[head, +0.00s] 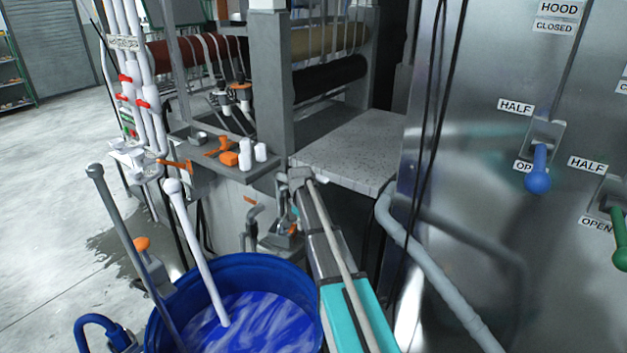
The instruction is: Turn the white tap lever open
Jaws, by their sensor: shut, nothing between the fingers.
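I cannot clearly make out a white tap lever. A grey bent spout (252,212) stands beyond the blue barrel, below the tray shelf, and a tap lever near it may be hidden by my arm. My arm reaches up from the lower right, and its end hangs down behind the barrel's far rim. My gripper (278,243) is small, dark and partly hidden there, close to the right of the spout. It is shut and holds nothing. Whether it touches anything cannot be told.
The blue barrel (262,262) holds blue liquid with a white rod (200,245) leaning in it. A grey rod (125,235) leans at its left. White pipes with red valves (141,104) stand left. A steel panel (470,200) with blue and green levers fills the right.

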